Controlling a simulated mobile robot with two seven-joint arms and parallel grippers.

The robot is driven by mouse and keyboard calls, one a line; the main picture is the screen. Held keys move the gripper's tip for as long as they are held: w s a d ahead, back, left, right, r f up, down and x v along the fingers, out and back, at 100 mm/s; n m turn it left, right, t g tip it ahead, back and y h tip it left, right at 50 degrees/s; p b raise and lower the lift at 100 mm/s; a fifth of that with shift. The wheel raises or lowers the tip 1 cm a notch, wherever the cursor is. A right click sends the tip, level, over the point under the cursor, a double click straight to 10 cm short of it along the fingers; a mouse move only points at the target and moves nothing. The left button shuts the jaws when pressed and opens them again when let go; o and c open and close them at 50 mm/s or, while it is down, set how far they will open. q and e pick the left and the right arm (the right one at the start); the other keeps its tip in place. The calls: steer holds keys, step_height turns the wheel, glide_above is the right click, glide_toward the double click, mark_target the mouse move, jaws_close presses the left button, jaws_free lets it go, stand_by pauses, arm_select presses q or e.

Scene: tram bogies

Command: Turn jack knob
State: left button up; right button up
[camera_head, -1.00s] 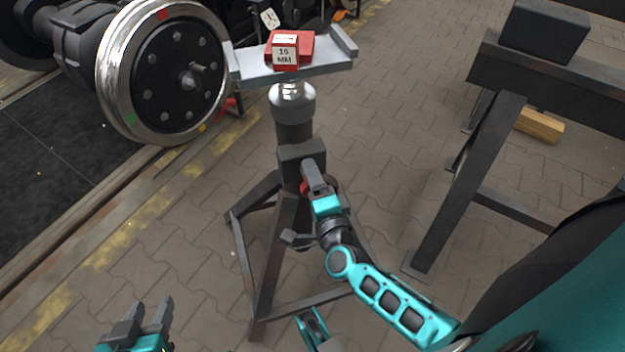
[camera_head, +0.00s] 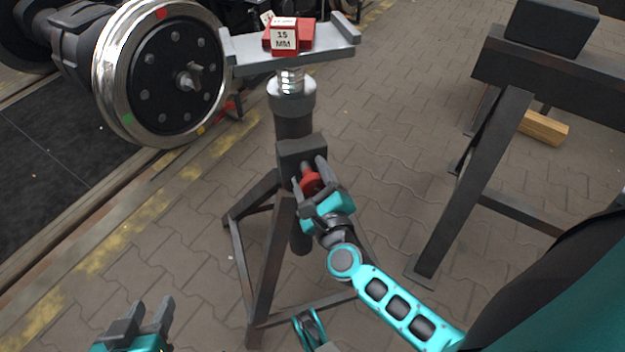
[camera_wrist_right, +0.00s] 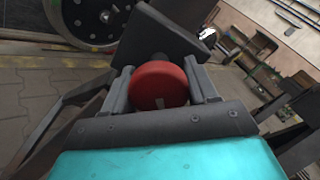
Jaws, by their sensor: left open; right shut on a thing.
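The jack (camera_head: 293,120) is a dark stand on splayed legs with a grey cradle plate (camera_head: 250,66) on top. Its red knob (camera_head: 311,181) sticks out of the dark block on the column. My right gripper (camera_head: 309,180) is shut on the red knob, with one finger on each side. In the right wrist view the round red knob (camera_wrist_right: 158,86) sits between the two fingers (camera_wrist_right: 160,90). My left gripper (camera_head: 148,312) is open and empty at the bottom left, away from the jack.
A red block with a white "15 MM" label (camera_head: 284,39) lies on the cradle plate. A steel wheel (camera_head: 160,75) of the bogie stands left of the jack. A dark trestle (camera_head: 470,180) stands to the right, with a wooden block (camera_head: 543,127) behind. Open paving lies between.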

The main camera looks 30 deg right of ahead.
steer(key=m, duration=0.4)
steer(key=shift+a, duration=0.1)
steer(key=shift+w+m, duration=0.1)
steer(key=shift+m, duration=1.7)
steer(key=shift+m, duration=0.3)
steer(key=o, duration=0.9)
steer(key=shift+o, duration=0.2)
steer(key=shift+a+f, duration=0.1)
